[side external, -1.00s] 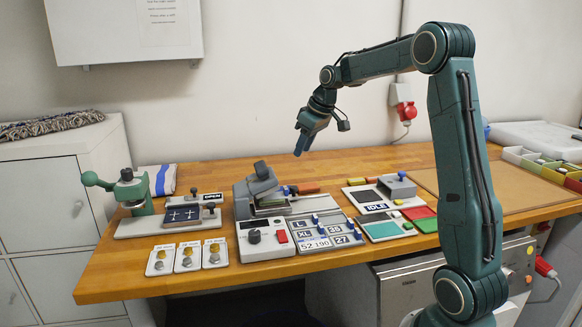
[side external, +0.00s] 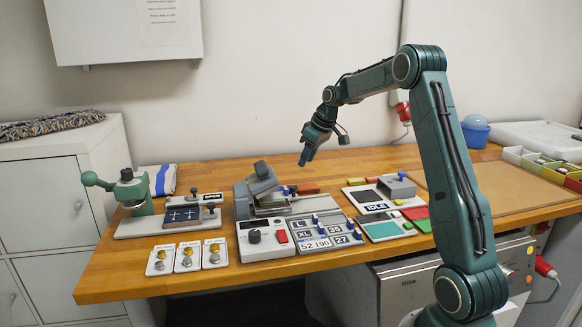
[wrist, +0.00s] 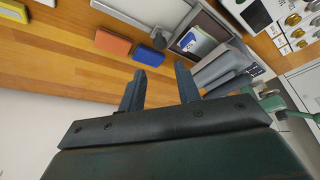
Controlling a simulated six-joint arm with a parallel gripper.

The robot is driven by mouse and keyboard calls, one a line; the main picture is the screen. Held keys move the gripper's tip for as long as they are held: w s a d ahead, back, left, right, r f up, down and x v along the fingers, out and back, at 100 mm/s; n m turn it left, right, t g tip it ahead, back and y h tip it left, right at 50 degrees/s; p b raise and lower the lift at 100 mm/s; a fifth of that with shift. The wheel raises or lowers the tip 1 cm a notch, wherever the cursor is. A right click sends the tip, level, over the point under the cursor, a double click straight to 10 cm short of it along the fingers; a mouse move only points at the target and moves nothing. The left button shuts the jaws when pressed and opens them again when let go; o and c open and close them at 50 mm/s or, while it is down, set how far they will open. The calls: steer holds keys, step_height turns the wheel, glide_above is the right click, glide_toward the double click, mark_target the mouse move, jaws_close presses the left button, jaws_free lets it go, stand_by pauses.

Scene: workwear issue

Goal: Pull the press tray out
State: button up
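A grey press (side external: 243,203) with a tilted upper part stands at the middle of the bench, and a flat grey bed (side external: 312,205) extends to its right. The press also shows in the wrist view (wrist: 222,70), beside a framed flat part holding a blue and white piece (wrist: 195,42). I cannot tell clearly which part is the tray. My gripper (side external: 303,163) hangs in the air above and to the right of the press, touching nothing. In the wrist view my gripper's fingers (wrist: 160,70) are apart with nothing between them.
An orange block (wrist: 113,42) and a blue block (wrist: 149,55) lie behind the bed.

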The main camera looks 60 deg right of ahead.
mark_target(295, 187)
steer(key=x, duration=1.1)
jaws_close()
steer(key=shift+s, duration=0.15)
